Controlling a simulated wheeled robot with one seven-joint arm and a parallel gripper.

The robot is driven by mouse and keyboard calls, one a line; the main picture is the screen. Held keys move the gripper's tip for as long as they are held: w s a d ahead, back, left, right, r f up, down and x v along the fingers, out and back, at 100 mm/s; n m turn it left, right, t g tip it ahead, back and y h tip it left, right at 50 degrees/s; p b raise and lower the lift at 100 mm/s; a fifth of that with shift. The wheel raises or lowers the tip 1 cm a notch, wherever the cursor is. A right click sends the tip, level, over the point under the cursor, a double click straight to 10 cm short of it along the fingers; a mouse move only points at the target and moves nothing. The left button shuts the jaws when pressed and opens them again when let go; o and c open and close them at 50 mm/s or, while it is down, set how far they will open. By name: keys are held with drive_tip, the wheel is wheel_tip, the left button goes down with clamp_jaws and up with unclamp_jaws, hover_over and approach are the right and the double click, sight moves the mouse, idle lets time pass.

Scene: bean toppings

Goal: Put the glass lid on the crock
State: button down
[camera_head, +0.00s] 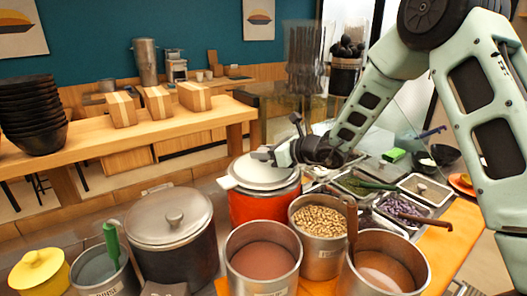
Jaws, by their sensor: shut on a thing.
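The crock (262,208) is an orange-red pot in the middle of the head view, with a pale rim and side handle. A pale grey round lid (252,174), which I take for the glass lid, is over its mouth, roughly level. I cannot tell whether it rests on the rim or hovers just above it. My gripper (263,155) comes in from the right and is shut at the top of this lid, on what seems to be its knob. The fingers hide the knob.
A dark pot with a steel lid (168,216) stands left of the crock. A bean pot (318,222) and two pots of brown liquid (262,258) (385,266) stand in front. Topping trays (403,207) lie to the right. A wooden counter (90,135) with boxes is behind.

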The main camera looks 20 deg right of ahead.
drive_tip(key=c, duration=1)
unclamp_jaws()
drive_tip(key=shift+f, duration=0.1)
